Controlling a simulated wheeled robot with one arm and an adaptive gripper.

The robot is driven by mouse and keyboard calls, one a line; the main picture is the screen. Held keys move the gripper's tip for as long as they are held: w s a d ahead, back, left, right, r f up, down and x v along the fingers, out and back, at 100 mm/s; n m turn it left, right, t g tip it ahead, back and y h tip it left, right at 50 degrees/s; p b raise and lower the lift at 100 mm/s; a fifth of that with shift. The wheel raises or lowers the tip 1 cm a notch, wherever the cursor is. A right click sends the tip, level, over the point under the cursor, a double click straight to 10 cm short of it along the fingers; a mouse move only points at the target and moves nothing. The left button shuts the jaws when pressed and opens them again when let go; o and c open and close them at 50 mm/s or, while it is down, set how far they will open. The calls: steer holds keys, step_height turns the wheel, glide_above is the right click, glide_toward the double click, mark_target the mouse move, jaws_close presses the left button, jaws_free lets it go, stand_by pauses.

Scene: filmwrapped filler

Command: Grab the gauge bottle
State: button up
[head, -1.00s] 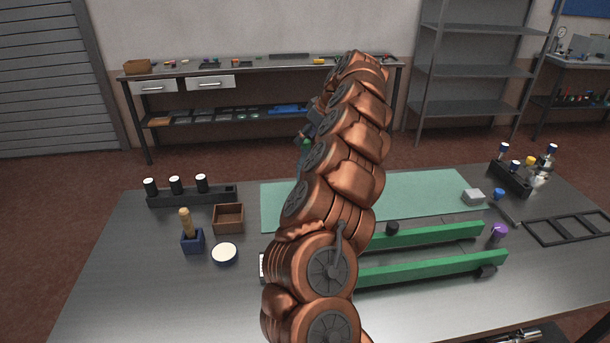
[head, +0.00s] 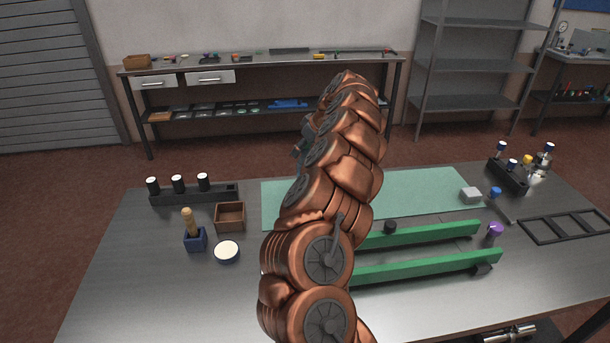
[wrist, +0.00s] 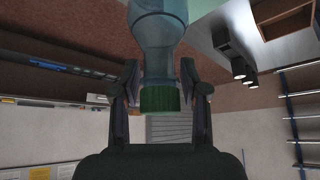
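The bottle, clear bluish with a green cap (wrist: 160,98), fills the upper middle of the wrist view, its body (wrist: 158,25) running out of the top edge. My gripper (wrist: 159,75) has one finger on each side of the neck and cap. A narrow gap shows between each finger and the cap, so it looks open around the bottle. In the head view my gripper (head: 300,148) is a small dark shape left of my copper arm, over the far side of the table. The bottle is not clearly seen there; I see no gauge marks.
On the table (head: 130,290) are a black rack (head: 215,194) with white-topped bottles, a wooden box (head: 230,217), a round white-topped tin (head: 227,252), green rails (head: 430,264) and a green mat (head: 420,198). A dark holder (head: 507,178) with bottles stands right.

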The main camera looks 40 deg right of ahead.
jaws_close()
steer(key=shift+r, duration=0.1)
